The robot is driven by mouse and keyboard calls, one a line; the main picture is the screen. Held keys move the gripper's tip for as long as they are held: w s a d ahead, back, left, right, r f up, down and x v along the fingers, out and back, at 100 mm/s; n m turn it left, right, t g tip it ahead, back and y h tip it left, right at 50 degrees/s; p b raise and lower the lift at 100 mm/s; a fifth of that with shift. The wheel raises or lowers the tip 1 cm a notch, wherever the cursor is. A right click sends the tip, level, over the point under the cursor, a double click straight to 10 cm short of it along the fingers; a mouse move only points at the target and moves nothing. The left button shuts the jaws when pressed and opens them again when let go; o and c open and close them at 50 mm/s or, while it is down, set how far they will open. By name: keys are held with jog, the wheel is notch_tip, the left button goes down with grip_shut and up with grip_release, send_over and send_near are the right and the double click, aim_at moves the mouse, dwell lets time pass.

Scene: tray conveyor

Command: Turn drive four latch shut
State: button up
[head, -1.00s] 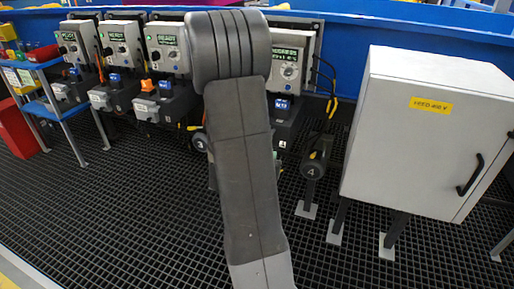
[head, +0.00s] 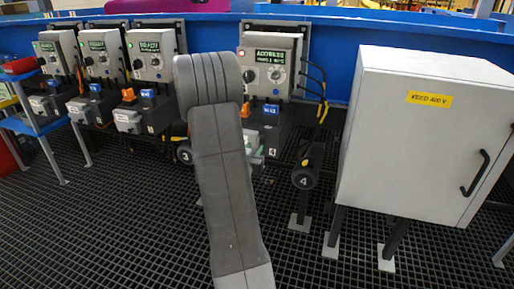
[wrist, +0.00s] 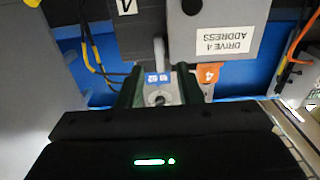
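The drive four unit (head: 272,62) is a grey box with a green-lit display and a round knob, in the head view right of my arm. A blue tab (head: 271,108) and an orange tab (head: 247,107) show below it. In the wrist view, its box carries a "DRIVE 4 ADDRESS" label (wrist: 223,38). An orange tag marked 4 (wrist: 208,75) hangs beneath. My gripper (wrist: 160,88) has its dark fingers apart, on either side of a grey and blue part (wrist: 158,90) with a round feature. I cannot tell whether they touch it. The latch is not clearly distinguishable. My arm hides the gripper in the head view.
A large grey cabinet labelled "FEED 400 V" (head: 405,150) stands close on the right. Several similar drives (head: 152,55) line the left. The grated floor in front is clear.

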aim_at(258, 142)
jog(key=shift+x, duration=1.85)
grip_shut()
